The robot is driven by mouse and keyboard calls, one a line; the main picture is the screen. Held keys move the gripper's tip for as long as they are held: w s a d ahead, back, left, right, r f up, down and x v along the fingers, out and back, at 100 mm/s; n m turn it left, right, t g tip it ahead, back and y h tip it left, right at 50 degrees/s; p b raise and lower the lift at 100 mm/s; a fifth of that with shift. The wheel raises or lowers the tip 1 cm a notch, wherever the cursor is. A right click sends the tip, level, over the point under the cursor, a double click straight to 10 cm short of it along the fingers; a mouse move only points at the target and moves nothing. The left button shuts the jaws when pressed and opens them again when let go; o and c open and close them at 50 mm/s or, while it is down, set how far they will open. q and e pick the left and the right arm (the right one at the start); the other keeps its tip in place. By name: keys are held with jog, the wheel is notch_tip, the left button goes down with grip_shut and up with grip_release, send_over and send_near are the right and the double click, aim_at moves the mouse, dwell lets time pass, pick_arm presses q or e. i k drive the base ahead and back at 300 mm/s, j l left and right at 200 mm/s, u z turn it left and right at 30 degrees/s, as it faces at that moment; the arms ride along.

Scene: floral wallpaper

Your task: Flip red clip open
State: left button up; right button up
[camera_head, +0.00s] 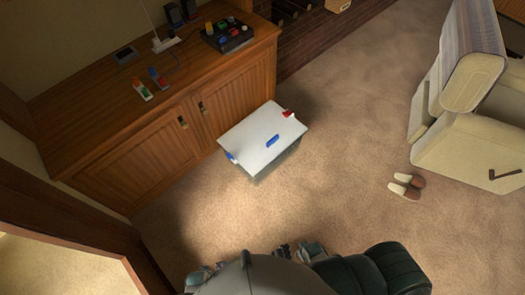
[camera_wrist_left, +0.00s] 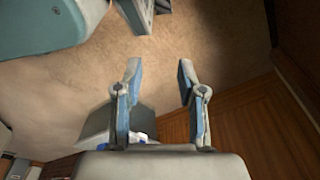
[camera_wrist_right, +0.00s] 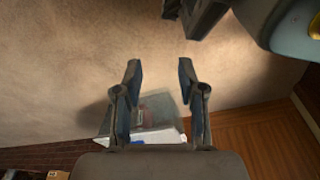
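A white-topped storage box (camera_head: 258,140) stands on the carpet in front of the wooden cabinet. A small red clip (camera_head: 288,114) sits at its right edge, and a blue clip (camera_head: 231,156) at its left edge. A blue piece (camera_head: 272,141) lies on the lid. The red clip is too small to tell its exact position. My left gripper (camera_wrist_left: 157,85) is open and empty, with part of the box beyond it. My right gripper (camera_wrist_right: 159,85) is open and empty, with the box beyond it. Both grippers are apart from the box.
The wooden cabinet (camera_head: 150,110) stands behind and left of the box, with a control panel (camera_head: 228,35) and small devices on top. A cream armchair (camera_head: 470,145) and slippers (camera_head: 406,186) are to the right. The carpet between the box and the armchair is clear.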

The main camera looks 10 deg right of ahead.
aim_at(287, 113)
jog(key=u, duration=0.4)
jog(key=i+l+u, duration=0.15)
jog(key=l+u, duration=0.15)
jog(key=i+l+u, duration=0.1)
jog(key=l+u, duration=0.2)
jog(key=l, duration=0.2)
jog(key=l+u, duration=0.3)
jog(key=l, duration=0.15)
